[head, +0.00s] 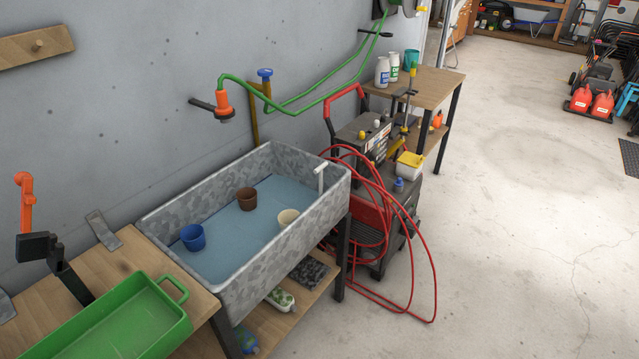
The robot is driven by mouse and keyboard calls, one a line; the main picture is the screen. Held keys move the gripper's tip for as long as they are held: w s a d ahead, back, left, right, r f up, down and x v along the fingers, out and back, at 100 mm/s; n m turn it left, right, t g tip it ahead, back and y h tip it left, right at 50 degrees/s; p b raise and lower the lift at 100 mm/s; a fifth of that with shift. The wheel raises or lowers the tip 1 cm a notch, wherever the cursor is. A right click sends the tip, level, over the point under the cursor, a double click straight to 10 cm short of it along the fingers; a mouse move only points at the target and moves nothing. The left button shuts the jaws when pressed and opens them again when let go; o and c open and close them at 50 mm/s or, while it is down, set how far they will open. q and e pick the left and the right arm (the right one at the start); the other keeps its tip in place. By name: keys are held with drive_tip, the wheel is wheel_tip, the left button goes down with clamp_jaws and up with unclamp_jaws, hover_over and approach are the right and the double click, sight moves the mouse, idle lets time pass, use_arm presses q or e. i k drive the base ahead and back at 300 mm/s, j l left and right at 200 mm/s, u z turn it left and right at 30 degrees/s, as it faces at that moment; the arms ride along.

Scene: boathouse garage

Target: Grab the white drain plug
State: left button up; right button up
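A white upright piece with a short crossbar on top (321,175) stands inside the right end of the grey mottled sink (310,213). It looks like the white drain plug; its lower end is hidden by the sink's front wall or the water. The sink holds blue-grey water (228,222). Neither of my grippers is in view.
In the sink are a blue cup (193,238), a brown pot (247,199) and a cream cup (288,217). A green tray (125,325) sits on the wooden bench at left. A red-hosed machine (375,215) stands right of the sink. Open floor lies further right.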

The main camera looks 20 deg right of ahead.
sight(320, 169)
drive_tip(key=i+l+u, duration=0.1)
drive_tip(key=i+l, duration=0.25)
drive_tip(key=l, duration=0.3)
drive_tip(key=i+l+u, duration=0.15)
drive_tip(key=l, duration=0.15)
drive_tip(key=i+l, duration=0.15)
drive_tip(key=l, duration=0.2)
drive_tip(key=i+l+u, duration=0.15)
drive_tip(key=l, duration=0.2)
drive_tip(key=i+l, duration=0.15)
drive_tip(key=l, duration=0.2)
drive_tip(key=u, duration=0.05)
